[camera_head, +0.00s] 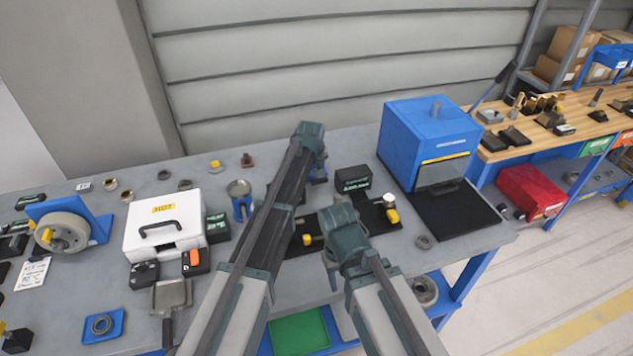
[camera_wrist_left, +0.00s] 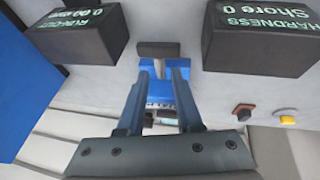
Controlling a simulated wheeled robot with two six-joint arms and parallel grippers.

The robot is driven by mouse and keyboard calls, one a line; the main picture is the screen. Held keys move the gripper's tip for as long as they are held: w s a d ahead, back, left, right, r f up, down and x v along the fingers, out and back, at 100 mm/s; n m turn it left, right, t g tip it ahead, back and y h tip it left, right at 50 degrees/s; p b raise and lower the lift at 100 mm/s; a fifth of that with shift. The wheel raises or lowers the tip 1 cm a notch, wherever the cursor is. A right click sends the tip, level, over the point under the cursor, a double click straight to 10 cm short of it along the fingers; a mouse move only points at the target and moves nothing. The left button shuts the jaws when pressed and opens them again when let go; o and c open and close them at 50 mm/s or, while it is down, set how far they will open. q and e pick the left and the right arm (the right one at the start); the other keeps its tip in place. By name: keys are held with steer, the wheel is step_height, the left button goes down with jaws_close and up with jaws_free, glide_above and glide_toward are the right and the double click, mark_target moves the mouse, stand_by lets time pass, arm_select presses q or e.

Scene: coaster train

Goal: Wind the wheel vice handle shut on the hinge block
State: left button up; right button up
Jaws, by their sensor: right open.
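My left arm reaches out over the bench, and its gripper (camera_head: 318,172) is at the far side, mostly hidden behind the arm in the head view. In the left wrist view, its two fingers (camera_wrist_left: 158,85) are apart. A blue fixture (camera_wrist_left: 185,92) with a dark bar (camera_wrist_left: 158,49) on a grey post shows between and beyond the fingers; I cannot tell contact. It may be the vice. My right gripper (camera_head: 330,258) is open, low over the bench's front part. A grey wheel (camera_head: 62,233) with a yellow knob stands on a blue bracket at left. I cannot identify the hinge block.
A white case (camera_head: 165,226) stands left of my arms, beside a dark display block (camera_head: 216,228). Another display block (camera_head: 352,179) is near the blue machine (camera_head: 428,140) at right. A black plate with yellow knobs (camera_head: 391,215) lies around my right gripper.

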arm_select(q)
steer(key=b+x, duration=0.2)
steer(key=x, duration=0.1)
steer(key=shift+w+f, duration=0.15)
steer(key=shift+f, duration=0.2)
arm_select(e)
step_height(320, 180, down, 3)
steer(key=shift+f, duration=0.15)
arm_select(q)
steer(key=shift+r, duration=0.1)
jaws_close()
